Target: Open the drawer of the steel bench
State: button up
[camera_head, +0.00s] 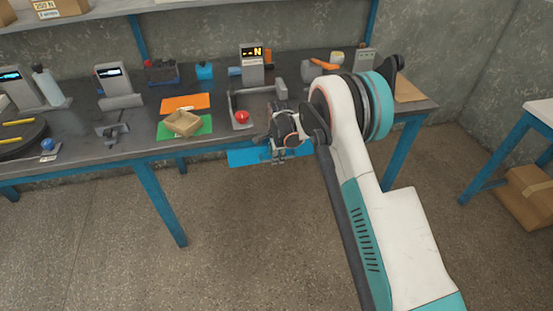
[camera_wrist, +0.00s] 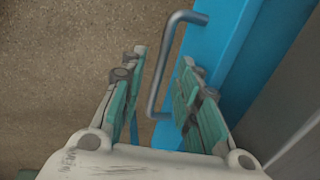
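The steel bench (camera_head: 65,133) has a dark top and blue legs. Its blue drawer front (camera_head: 240,157) shows below the front edge, partly behind my gripper (camera_head: 279,158). In the wrist view the drawer front (camera_wrist: 218,45) runs down the right side, with a grey bar handle (camera_wrist: 157,78) standing out from it. My gripper (camera_wrist: 163,60) is open, with one finger on each side of the handle bar. A gap shows between the left finger and the bar; the right finger lies between the bar and the blue front. I see no clear contact.
On the bench stand a display unit (camera_head: 252,65), a red ball (camera_head: 241,117), a cardboard tray (camera_head: 184,123) and an orange sheet (camera_head: 186,103). A cardboard box (camera_head: 527,197) sits under another table at right. The floor (camera_head: 240,250) in front is clear.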

jog(key=shift+f, duration=0.4)
grip_shut()
